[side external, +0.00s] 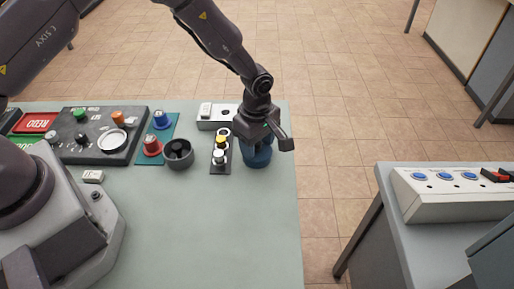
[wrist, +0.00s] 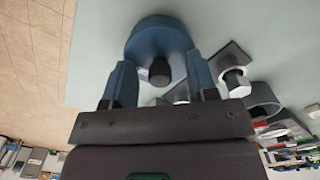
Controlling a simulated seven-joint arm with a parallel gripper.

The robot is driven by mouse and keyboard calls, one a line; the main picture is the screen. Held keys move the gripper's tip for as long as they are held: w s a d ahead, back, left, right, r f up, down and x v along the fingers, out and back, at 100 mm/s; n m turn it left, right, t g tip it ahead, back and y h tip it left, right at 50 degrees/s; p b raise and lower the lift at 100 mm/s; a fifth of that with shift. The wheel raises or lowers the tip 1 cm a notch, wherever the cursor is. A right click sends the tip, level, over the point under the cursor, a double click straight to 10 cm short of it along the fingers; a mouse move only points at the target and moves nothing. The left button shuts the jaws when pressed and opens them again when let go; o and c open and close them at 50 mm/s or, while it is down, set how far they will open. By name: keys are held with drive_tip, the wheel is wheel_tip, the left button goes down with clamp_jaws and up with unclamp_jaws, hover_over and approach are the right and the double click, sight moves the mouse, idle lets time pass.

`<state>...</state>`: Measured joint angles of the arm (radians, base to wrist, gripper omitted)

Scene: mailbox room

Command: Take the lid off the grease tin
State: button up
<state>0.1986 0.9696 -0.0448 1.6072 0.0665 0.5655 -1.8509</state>
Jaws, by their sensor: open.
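The grease tin (side external: 258,158) is a round blue tin standing near the right edge of the green-grey table. In the wrist view the blue tin (wrist: 150,33) shows with a dark knob (wrist: 160,71) on its lid. My gripper (side external: 262,137) is over the tin and hides much of its top in the side view. In the wrist view my gripper (wrist: 161,75) is open, with one blue finger on each side of the knob. The jaws hold nothing. I cannot tell whether the fingers touch the tin.
A narrow dark panel with yellow and white knobs (side external: 219,154) stands just left of the tin. A dark round cup (side external: 178,154), a red knob (side external: 152,146) and a blue knob (side external: 161,120) lie farther left. A white switch box (side external: 216,118) is behind. The front table area (side external: 210,230) is clear.

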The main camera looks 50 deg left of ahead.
clamp_jaws()
idle(0.3)
